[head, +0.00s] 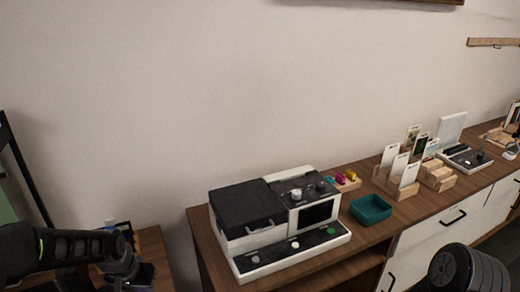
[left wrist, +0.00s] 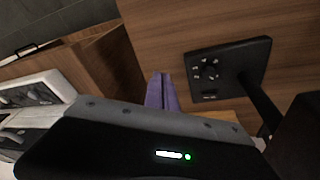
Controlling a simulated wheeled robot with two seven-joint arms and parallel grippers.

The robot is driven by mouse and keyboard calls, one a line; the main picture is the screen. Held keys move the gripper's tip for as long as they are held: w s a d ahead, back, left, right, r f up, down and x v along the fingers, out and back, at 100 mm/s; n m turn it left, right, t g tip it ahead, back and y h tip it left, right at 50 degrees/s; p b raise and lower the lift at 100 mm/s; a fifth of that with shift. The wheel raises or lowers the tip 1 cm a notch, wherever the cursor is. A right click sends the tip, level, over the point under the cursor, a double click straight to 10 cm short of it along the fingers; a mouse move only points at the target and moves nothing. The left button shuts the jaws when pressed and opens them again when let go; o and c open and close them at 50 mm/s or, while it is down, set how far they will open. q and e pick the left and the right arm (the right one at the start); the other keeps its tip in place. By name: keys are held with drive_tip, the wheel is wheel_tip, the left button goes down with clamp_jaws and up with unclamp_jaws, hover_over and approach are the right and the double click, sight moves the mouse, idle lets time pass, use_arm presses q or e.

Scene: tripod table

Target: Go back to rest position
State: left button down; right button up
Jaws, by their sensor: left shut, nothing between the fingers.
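My left arm comes in from the left edge of the head view. Its dark gripper (head: 140,272) is low at the left, over or beside a small wooden table (head: 155,246). In the left wrist view the two purple fingers (left wrist: 162,90) are together with nothing between them. I cannot tell whether the fingers touch anything. My right gripper is not in view.
A wooden cabinet (head: 420,218) bears a white machine with a black lid (head: 246,207), a teal tray (head: 370,209) and wooden card holders (head: 396,186). A dark ribbed round shape fills the lower right corner. Between the small table and the cabinet is a gap.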

use_arm(q)
drive_tip(key=shift+n+t+h, duration=0.4)
drive_tip(key=shift+t+h, duration=0.2)
drive_tip(key=shift+h, duration=0.1)
drive_tip(key=d+f, duration=0.4)
drive_tip(key=d, duration=0.1)
drive_tip(key=d+f, duration=0.2)
drive_tip(key=shift+w+d+f, duration=0.25)
drive_tip(key=shift+w+d, duration=0.05)
drive_tip(key=s+d+f+g+h, duration=0.1)
drive_tip(key=s+d+f, duration=0.6)
drive_tip(key=s+d, duration=0.2)
drive_tip(key=s+d+f+g+h, duration=0.1)
drive_tip(key=s+d+f+g, duration=0.1)
drive_tip(key=s+d+f, duration=0.6)
drive_tip(key=s+d, duration=0.2)
drive_tip(key=s, duration=0.2)
drive_tip(key=shift+s, duration=0.25)
